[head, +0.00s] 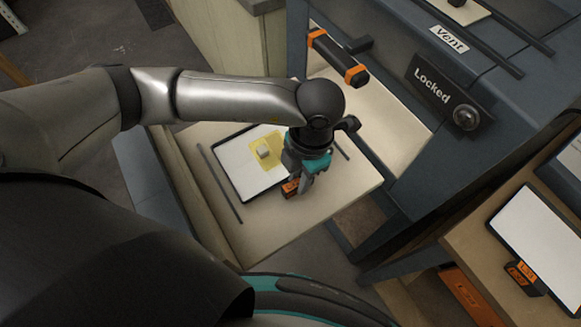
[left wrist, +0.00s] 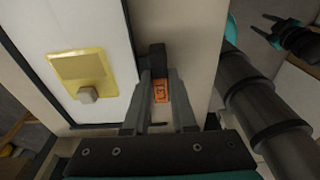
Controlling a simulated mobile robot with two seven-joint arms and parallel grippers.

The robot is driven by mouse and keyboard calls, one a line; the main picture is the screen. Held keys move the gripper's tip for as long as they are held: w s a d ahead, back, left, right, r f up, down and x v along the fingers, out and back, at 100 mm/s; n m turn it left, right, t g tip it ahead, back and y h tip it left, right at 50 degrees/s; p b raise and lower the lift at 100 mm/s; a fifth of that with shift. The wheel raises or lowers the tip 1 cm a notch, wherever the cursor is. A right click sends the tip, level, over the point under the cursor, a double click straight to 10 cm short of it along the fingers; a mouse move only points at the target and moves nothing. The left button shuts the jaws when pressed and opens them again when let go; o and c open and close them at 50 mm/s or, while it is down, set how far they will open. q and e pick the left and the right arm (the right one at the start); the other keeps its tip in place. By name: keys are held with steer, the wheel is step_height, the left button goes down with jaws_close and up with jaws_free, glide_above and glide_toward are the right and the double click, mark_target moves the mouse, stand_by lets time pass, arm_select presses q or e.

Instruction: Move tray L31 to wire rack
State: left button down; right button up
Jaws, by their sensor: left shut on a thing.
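A tray (head: 226,158) with a dark rim and white surface lies on a pale wooden board, between dark strips. It carries a yellow square (head: 270,142) with a small grey block (head: 263,152); these also show in the left wrist view (left wrist: 87,95). An orange tag (head: 290,187) is at the tray's right edge; its lettering is too small to read surely. My left gripper (left wrist: 160,95) is shut on the tray's dark handle (left wrist: 157,62) beside this tag. My right gripper (left wrist: 268,27) shows at the upper right, fingers apart and empty. I cannot make out a wire rack.
A dark blue-grey frame with "Locked" (head: 433,86) and "Vent" (head: 450,38) signs stands right of the board. A black bar with orange ends (head: 338,57) is above it. Another white tray (head: 535,235) with an orange tag lies on a wooden table at the right.

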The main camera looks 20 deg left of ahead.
arm_select(q)
step_height(320, 180, up, 13)
steer(key=p, duration=0.2)
stand_by(0.5)
steer(key=shift+f, duration=0.1)
